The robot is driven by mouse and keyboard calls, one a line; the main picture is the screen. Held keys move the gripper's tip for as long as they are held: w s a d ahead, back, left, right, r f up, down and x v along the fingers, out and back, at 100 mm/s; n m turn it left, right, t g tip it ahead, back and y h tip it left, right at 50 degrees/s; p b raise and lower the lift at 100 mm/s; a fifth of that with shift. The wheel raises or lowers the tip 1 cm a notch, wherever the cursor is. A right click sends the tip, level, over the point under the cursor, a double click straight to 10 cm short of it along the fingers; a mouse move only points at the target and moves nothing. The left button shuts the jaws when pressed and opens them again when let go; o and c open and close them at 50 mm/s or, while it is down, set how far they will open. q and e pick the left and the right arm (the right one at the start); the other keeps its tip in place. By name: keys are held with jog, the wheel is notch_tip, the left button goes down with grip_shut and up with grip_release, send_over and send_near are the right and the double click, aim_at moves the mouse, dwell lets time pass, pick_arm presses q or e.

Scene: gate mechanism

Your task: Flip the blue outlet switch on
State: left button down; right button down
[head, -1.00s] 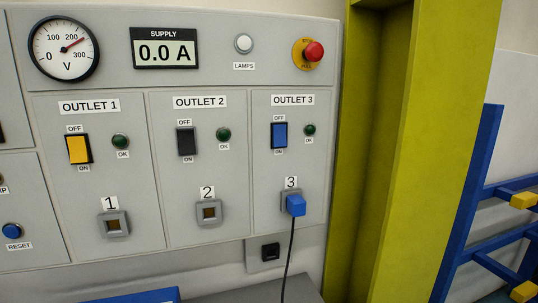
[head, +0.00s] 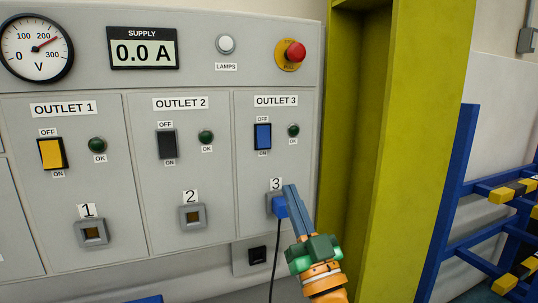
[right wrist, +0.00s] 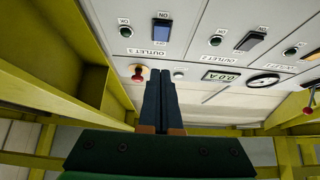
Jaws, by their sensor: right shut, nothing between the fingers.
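The blue switch (head: 263,137) is on the OUTLET 3 panel in the head view, with OFF above it and ON below. Which half is pressed in I cannot tell. Its OK lamp (head: 293,130) is dark green. My right gripper (head: 290,189) is shut and empty, its fingers pointing up, below and right of the switch. The fingers overlap the blue plug (head: 279,206) in the picture; I cannot tell whether they touch it. In the right wrist view the panel is upside down, and the switch (right wrist: 162,30) lies beyond the fingertips (right wrist: 165,75). My left gripper is out of view.
OUTLET 2's black switch (head: 167,144) and OUTLET 1's yellow switch (head: 52,153) are to the left. The red emergency stop (head: 295,52) is above right. A black cable (head: 273,262) hangs from the plug. A yellow-green post (head: 400,150) stands close on the right.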

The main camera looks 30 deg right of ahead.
jog(key=p, duration=0.5)
send_near(264, 140)
notch_tip(264, 140, up, 4)
jog(key=w, duration=0.1)
jog(key=w+d, duration=0.1)
jog(key=w, duration=0.1)
jog(key=shift+w+d, duration=0.1)
jog(key=shift+w, duration=0.2)
jog(key=shift+w+f+p, duration=0.2)
jog(key=shift+w+p, duration=0.1)
jog(key=shift+w, duration=0.2)
